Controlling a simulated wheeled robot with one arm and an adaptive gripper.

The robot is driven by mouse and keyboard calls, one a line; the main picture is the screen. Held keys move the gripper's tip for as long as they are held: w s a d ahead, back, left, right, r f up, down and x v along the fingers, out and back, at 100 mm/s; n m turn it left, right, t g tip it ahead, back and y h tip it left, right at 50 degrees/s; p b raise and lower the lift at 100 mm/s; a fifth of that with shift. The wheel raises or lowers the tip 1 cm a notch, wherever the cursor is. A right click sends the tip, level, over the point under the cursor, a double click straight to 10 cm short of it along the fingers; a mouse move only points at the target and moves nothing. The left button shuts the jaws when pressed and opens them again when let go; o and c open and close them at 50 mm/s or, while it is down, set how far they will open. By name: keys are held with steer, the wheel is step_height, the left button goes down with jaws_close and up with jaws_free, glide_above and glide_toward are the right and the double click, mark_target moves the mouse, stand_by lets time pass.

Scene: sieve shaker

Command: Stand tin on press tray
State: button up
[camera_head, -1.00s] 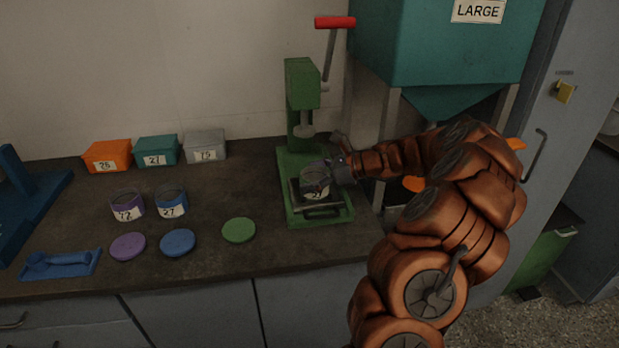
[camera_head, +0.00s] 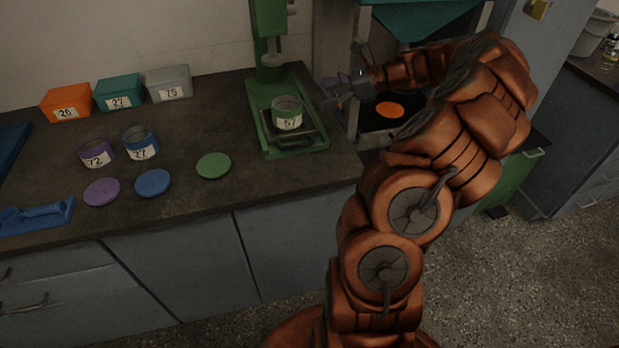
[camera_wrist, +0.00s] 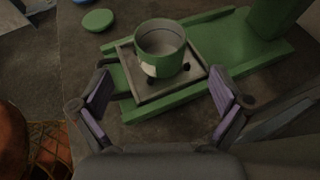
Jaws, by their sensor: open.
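The green tin (camera_head: 287,113), labelled 57, stands upright on the tray (camera_head: 306,139) of the green press (camera_head: 269,50). In the wrist view the open-topped tin (camera_wrist: 161,50) sits within the square tray (camera_wrist: 144,96), and nothing holds it. My gripper (camera_head: 334,91) is right of the tin and apart from it. In the wrist view its two fingers (camera_wrist: 158,97) are spread wide with nothing between them.
A purple tin (camera_head: 97,152) and a blue tin (camera_head: 140,144) stand left on the counter. Purple (camera_head: 102,192), blue (camera_head: 153,183) and green lids (camera_head: 214,166) lie in front. Orange (camera_head: 66,103), teal (camera_head: 119,93) and grey boxes (camera_head: 169,84) stand behind. Bare counter lies between lids and press.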

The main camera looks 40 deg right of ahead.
steer(key=s+a+r+n+g, duration=0.1)
steer(key=s+a+n+g, duration=0.3)
steer(key=a, duration=0.8)
steer(key=a+r+n+g, duration=0.1)
steer(key=a+n+g, duration=0.2)
steer(key=a+n, duration=0.65)
steer(key=s+a+f+n+g+h, duration=0.3)
steer(key=s+a+n, duration=0.1)
steer(key=s+a, duration=0.65)
steer(key=s+f+n+g+h, duration=0.1)
steer(key=s+f+n+h, duration=0.1)
steer(key=s, duration=0.6)
steer(key=s+d+f+n+h, duration=0.1)
steer(key=s+f+n+h, duration=0.1)
steer(key=s+n+h, duration=0.2)
steer(key=s+n, duration=0.3)
steer(key=s, duration=0.1)
steer(key=shift+s+d+f+g, duration=0.3)
steer(key=shift+f+g, duration=0.05)
steer(key=shift+g, duration=0.05)
steer(key=shift+n, duration=0.25)
steer(key=s+p+v, duration=0.2)
steer(key=p+v, duration=0.9)
steer(key=v, duration=0.1)
steer(key=shift+a+r+t+p, duration=0.25)
steer(key=shift+r+t+p, duration=0.05)
steer(key=shift+r+p, duration=0.05)
